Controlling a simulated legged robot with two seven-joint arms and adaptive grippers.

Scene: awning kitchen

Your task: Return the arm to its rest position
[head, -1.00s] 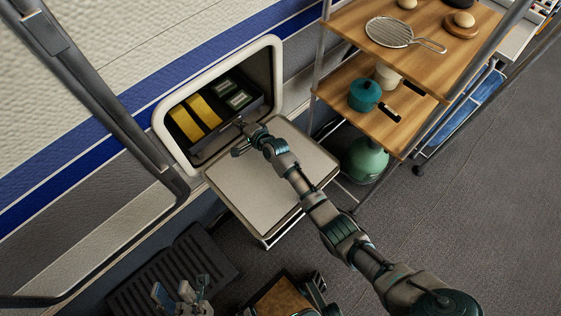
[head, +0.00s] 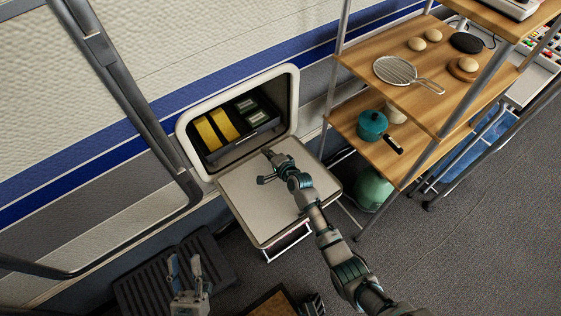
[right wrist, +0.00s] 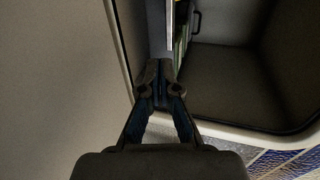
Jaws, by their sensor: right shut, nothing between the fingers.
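My right arm (head: 318,215) reaches from the lower right over the lowered pale hatch door (head: 244,208). My right gripper (head: 266,167) is just in front of the hatch opening, above the door. In the right wrist view the gripper (right wrist: 160,77) has its fingertips together with nothing between them. My left gripper (head: 184,266) is at the lower left, above a dark slatted step, with its fingers apart and empty.
The open wall hatch (head: 183,137) holds yellow items (head: 213,130) and dark boxes (head: 257,112). A wooden shelf rack (head: 440,105) stands on the right with a strainer (head: 395,71) and a teal pot (head: 372,125). A dark slatted step (head: 140,290) lies below.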

